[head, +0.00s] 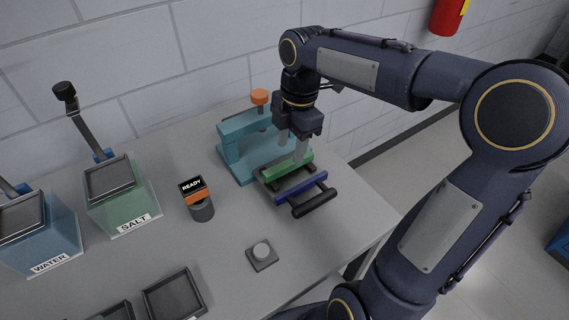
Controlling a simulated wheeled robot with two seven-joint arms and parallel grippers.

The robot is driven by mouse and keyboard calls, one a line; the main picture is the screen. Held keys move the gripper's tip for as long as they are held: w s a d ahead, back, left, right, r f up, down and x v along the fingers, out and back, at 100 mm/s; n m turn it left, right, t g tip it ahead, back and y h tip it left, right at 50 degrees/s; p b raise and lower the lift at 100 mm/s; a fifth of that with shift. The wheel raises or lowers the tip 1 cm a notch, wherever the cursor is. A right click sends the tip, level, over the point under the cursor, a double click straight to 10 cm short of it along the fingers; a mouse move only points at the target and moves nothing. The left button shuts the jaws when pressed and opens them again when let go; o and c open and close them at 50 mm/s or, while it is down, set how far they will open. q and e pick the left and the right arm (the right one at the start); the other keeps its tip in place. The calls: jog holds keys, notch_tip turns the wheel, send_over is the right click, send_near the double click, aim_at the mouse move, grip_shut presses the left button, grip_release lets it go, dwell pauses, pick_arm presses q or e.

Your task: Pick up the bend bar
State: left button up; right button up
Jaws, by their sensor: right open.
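My right gripper (291,147) reaches down from above with its jaws open. Its fingertips are at a green bar (289,168), and I cannot tell whether they touch it. A blue bar (302,189) lies beside the green one, towards the front. Both are on a small dark rack (268,186) on the table. A black bar (314,202) with thicker ends lies at the front edge of the rack. No label shows which of these is the bend bar. My left gripper is out of view.
A teal press frame (232,157) with an orange knob (260,96) stands close behind the rack. A "READY" device (197,198), a button (262,251), SALT (122,203) and WATER (38,236) bins and a dark tray (174,294) stand left and front. The table's right edge is near.

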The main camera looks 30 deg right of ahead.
aim_at(289, 162)
notch_tip(289, 162, down, 4)
jog(key=shift+a+f, duration=0.1)
jog(key=shift+f, duration=0.15)
jog(key=shift+c, duration=0.2)
grip_shut()
